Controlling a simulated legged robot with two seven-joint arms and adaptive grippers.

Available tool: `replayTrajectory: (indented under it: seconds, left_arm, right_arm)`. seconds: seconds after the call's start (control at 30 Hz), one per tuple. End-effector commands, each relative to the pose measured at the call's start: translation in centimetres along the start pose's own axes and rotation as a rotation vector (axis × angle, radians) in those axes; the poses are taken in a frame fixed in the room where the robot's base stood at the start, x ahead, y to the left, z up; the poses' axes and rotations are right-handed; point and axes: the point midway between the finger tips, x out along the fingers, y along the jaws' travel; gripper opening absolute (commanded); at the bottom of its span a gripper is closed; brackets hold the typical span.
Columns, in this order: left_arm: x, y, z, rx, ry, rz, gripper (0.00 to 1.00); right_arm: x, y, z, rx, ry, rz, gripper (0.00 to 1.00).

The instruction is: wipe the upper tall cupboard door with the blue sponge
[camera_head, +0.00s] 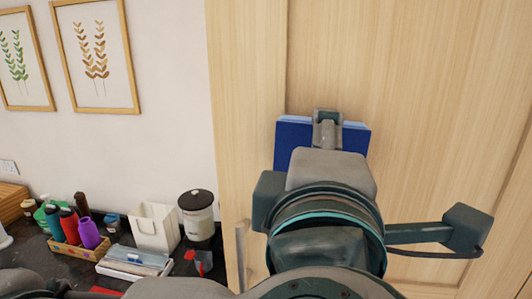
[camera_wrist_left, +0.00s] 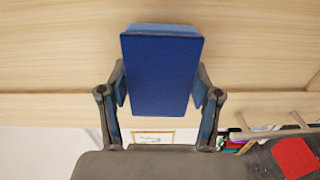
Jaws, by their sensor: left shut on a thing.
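The pale wooden tall cupboard door (camera_head: 440,90) fills the right half of the head view, with a raised frame strip along its left side. It also spans the upper part of the left wrist view (camera_wrist_left: 50,45). My left gripper (camera_head: 327,125) is shut on the blue sponge (camera_head: 292,138), a flat block with a lighter blue edge. In the left wrist view the sponge (camera_wrist_left: 160,75) sits between the two fingers, its dark blue broad face visible. The sponge is up close at the door; I cannot tell whether it touches. My right gripper is out of view.
A vertical handle (camera_head: 242,255) stands out at the door's lower left. Two framed prints hang on the wall.

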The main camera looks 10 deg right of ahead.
Motion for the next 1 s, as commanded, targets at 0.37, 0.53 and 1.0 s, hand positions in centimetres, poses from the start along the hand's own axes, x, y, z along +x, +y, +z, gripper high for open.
replayTrajectory:
  seconds: [0.37, 0.53, 1.0]
  left_arm:
    - [-1.5, 0.0, 0.1, 0.000, 0.001, 0.002, 0.25]
    - [-3.4, 0.0, 0.1, 0.000, 0.001, 0.003, 0.25]
    - [-6.0, 0.0, 0.1, 0.000, 0.001, 0.000, 0.25]
  right_arm:
    - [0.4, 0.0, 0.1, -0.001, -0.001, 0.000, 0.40]
    - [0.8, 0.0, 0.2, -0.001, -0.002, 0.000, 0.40]
    - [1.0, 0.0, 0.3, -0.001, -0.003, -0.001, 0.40]
